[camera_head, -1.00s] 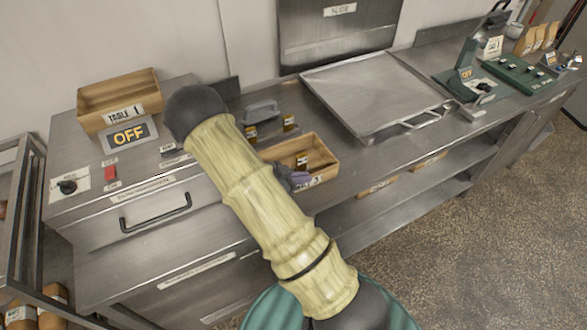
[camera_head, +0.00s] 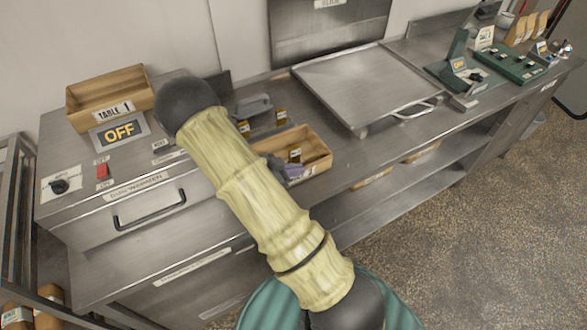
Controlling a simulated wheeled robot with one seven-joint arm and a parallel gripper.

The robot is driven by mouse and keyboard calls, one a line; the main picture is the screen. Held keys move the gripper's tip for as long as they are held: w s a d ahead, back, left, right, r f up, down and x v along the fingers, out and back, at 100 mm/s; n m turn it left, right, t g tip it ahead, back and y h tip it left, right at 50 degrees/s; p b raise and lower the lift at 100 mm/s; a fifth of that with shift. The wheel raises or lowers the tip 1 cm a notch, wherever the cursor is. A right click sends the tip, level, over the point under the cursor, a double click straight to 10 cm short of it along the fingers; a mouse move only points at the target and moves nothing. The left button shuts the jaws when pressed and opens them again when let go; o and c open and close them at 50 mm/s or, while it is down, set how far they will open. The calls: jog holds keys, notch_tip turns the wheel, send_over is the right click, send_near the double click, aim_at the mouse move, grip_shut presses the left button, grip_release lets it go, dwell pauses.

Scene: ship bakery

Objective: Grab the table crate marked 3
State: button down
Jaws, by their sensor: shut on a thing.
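A small open wooden crate (camera_head: 318,151) stands on the steel counter, right of my arm. Its front label is mostly covered, so I cannot read its number now. My gripper (camera_head: 287,170) is at the crate's near left side and shut on its wall; my arm hides much of the gripper and the crate's left end. A small dark jar with a yellowish label (camera_head: 295,155) shows inside the crate. Another wooden crate (camera_head: 84,118), marked TABLE 1, stands at the back left on the oven-like unit.
A grey scoop-like object (camera_head: 252,106) and small jars (camera_head: 281,117) stand behind the held crate. A flat steel plate with a handle (camera_head: 365,85) lies to its right. Green devices (camera_head: 510,64) stand farther right. A lower shelf (camera_head: 415,185) runs below the counter.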

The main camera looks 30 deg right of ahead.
notch_tip(320, 180, up, 10)
jog(key=shift+f+b, duration=0.25)
jog(key=shift+b, duration=0.35)
jog(key=shift+f, duration=0.15)
dwell(0.3)
